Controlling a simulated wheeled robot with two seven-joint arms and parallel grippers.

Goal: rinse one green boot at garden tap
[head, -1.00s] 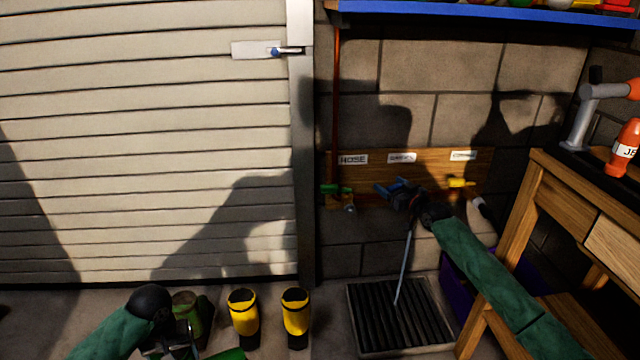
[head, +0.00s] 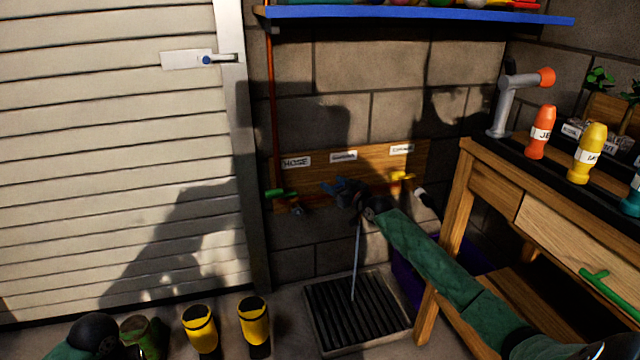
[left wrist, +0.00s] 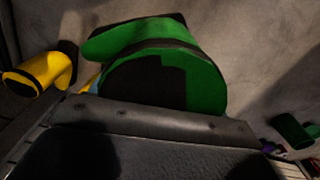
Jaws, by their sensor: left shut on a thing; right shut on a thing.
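A green boot (left wrist: 205,85) with a dark sole or opening fills the upper middle of the left wrist view. My left gripper (left wrist: 150,112) is shut on it; the exact grip is hard to see. In the head view the left hand is mostly cut off at the bottom left. Another green boot (head: 140,332) stands on the floor beside it. My right gripper (head: 352,198) is shut on the blue-handled middle tap (head: 335,187), partly hiding it. A thin stream of water (head: 356,255) falls from there onto the dark floor grate (head: 312,310).
Two yellow boots (head: 200,325) stand left of the grate. A green tap (head: 278,193) and a yellow tap (head: 402,176) flank the blue one. A purple tub (head: 408,275) sits behind the wooden bench (head: 500,190), which holds bottles at right. A blue shelf (head: 420,14) hangs above.

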